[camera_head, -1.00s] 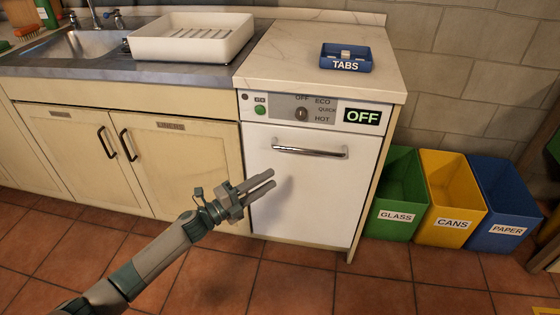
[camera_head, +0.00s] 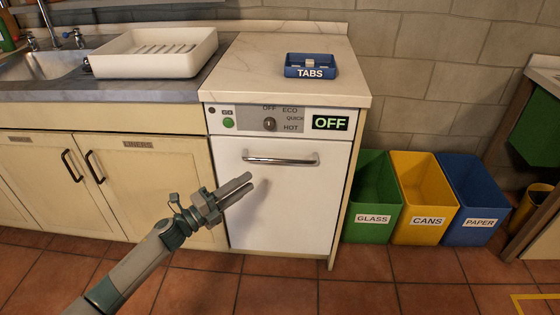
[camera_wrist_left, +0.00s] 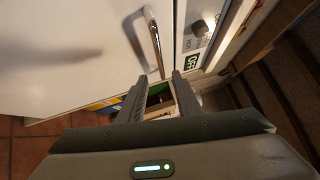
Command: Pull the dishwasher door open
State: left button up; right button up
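The white dishwasher door (camera_head: 285,215) is shut, upright and flush under the control panel. Its chrome bar handle (camera_head: 281,160) runs across the upper part of the door. My left gripper (camera_head: 250,181) is in front of the door, below and near the left end of the handle. In the left wrist view, its two fingers (camera_wrist_left: 161,84) are apart with nothing held between them. The handle (camera_wrist_left: 152,38) lies ahead of the fingertips there, not between them. My right gripper is in neither view.
The panel's display (camera_head: 331,122) reads OFF. A blue TABS tray (camera_head: 311,66) sits on the worktop above. Green, yellow and blue bins (camera_head: 372,220) stand close to the dishwasher's right side. Tiled floor (camera_head: 290,290) in front is clear.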

aim_at(280, 161)
pick_arm(q)
jog(key=x, duration=1.4)
jog(key=shift+b, duration=0.4)
grip_shut()
